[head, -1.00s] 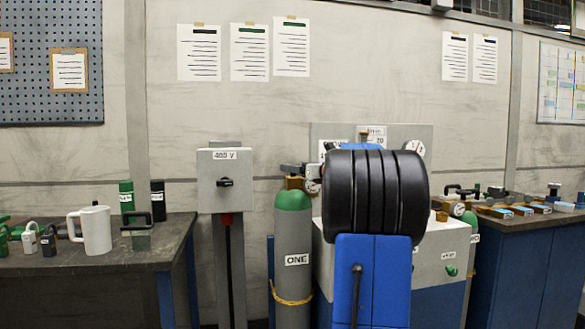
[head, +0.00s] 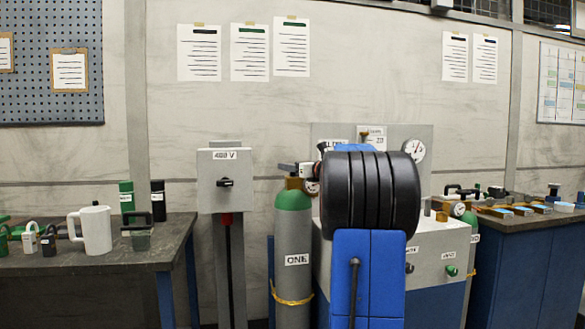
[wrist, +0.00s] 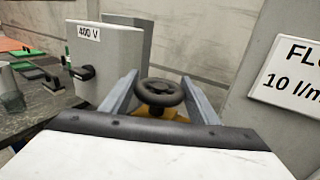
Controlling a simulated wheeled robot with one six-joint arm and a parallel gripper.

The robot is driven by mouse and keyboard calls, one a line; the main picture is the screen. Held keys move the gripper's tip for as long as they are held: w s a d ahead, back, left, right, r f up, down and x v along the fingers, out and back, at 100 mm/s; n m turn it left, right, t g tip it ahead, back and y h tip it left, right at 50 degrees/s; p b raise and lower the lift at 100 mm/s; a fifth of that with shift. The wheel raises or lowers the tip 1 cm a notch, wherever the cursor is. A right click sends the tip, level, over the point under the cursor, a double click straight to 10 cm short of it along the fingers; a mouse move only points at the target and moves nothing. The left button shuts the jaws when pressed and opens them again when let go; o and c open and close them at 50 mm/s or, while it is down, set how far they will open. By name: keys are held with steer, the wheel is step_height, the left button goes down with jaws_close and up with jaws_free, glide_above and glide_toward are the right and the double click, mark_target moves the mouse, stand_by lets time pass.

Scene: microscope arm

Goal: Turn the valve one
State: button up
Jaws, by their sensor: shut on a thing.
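Gas cylinder ONE (head: 292,240) stands upright in the head view, grey with a green shoulder and a brass valve (head: 294,183) on top. In the wrist view the valve's dark round handwheel (wrist: 160,91) sits above its brass body (wrist: 156,112). My gripper (wrist: 159,90) has one grey finger on each side of the handwheel and is shut on it. In the head view my arm hides most of my gripper, and the contact with the wheel is hard to make out.
A 400 V box (head: 224,180) on a post stands left of the cylinder. A panel with a gauge (head: 414,149) is behind my arm. The left bench (head: 95,262) holds a white mug (head: 95,230) and padlocks. Another bench (head: 530,235) is at right.

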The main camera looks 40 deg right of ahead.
steer(key=shift+h, duration=0.3)
steer(key=shift+r+m+g+h, duration=0.1)
steer(key=shift+m+g+h, duration=0.3)
steer(key=shift+m+h, duration=1.1)
steer(key=shift+h, duration=0.7)
steer(key=shift+d, duration=0.1)
steer(key=o, duration=1.1)
steer(key=shift+s, duration=0.1)
steer(key=v, duration=1.7)
steer(key=shift+s+r, duration=0.1)
steer(key=shift+s, duration=0.05)
